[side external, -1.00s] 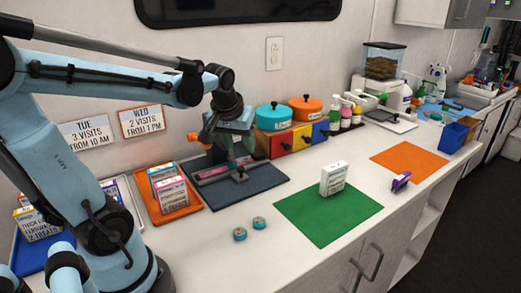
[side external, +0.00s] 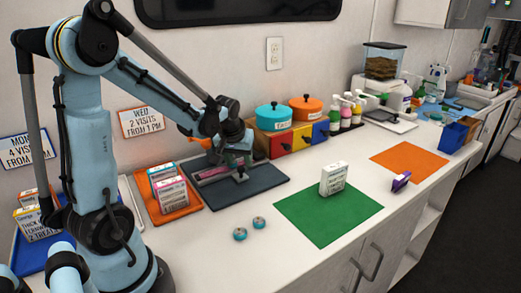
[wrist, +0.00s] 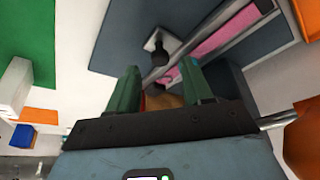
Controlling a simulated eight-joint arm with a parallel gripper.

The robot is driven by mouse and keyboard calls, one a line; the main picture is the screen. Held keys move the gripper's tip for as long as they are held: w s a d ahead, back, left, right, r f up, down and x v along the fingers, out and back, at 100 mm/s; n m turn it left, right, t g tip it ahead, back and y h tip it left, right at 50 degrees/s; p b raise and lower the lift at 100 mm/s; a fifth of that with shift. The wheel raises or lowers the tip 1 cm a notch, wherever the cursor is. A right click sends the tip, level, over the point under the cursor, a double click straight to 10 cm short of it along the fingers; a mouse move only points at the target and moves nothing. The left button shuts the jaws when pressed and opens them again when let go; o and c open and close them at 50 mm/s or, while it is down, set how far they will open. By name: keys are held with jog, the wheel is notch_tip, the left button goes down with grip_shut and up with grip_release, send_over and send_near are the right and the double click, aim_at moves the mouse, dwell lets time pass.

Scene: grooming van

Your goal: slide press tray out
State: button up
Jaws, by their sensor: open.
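The press has a flat dark grey base (side external: 262,180), which also shows in the wrist view (wrist: 110,35). A pink press tray (side external: 211,173) lies at its back, beside a metal bar. In the wrist view the pink strip (wrist: 218,35) runs diagonally at upper right. A dark knob on a metal plate (wrist: 158,48) stands ahead of my fingers. My gripper (wrist: 161,82) is open, with its two green fingers apart and nothing clearly held between them. In the side view my gripper (side external: 236,160) is low over the press, partly hiding it. Whether a finger touches the press, I cannot tell.
An orange tray with small boxes (side external: 185,217) is left of the press. Coloured drawers (side external: 285,142) with two lidded pots stand behind right. A green mat (side external: 300,212) bears a white box (side external: 333,179). Counter between is clear.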

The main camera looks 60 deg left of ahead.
jog(key=shift+x, duration=1.45)
grip_shut()
